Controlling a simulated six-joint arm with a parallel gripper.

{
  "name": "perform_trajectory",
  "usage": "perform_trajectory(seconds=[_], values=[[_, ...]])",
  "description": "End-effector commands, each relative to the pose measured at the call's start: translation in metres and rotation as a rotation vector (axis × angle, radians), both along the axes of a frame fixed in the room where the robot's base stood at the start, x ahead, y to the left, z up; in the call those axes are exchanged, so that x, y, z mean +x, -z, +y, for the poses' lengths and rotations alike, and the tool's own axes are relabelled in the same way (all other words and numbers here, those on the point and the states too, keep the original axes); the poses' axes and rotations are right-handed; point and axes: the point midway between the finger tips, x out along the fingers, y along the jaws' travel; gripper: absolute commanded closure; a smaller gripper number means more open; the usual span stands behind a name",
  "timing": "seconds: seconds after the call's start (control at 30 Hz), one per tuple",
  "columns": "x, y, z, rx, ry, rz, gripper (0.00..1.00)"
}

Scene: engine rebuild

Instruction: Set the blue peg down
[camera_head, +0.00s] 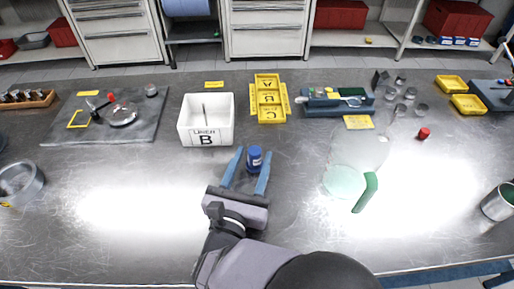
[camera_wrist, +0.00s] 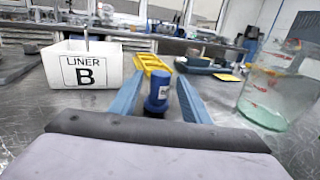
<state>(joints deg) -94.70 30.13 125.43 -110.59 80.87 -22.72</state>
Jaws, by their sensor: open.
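In the wrist view the peg (camera_wrist: 158,92) stands upright between the blue fingers (camera_wrist: 160,98). The fingers are spread, with a visible gap on each side of the peg. The peg's base is partly low between the fingers and seems to rest on the bench.
A white bin marked LINER B (camera_head: 207,120) stands behind and left of my gripper. A yellow tray (camera_head: 268,99) lies behind the peg. A clear vessel with pale green liquid (camera_head: 343,181) and a green handle (camera_head: 366,192) stands to the right.

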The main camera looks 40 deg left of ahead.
Motion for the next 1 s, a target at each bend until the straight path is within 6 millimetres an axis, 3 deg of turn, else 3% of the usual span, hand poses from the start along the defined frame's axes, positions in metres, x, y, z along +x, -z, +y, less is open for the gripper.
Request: perform_trajectory(seconds=[0.2, 0.4, 1.0], values=[[-0.033, 0.000, -0.016, 0.001, -0.004, 0.000, 0.57], [-0.049, 0.000, -0.025, 0.000, -0.002, -0.001, 0.57], [-0.051, -0.001, -0.027, 0.002, 0.003, -0.001, 0.57]])
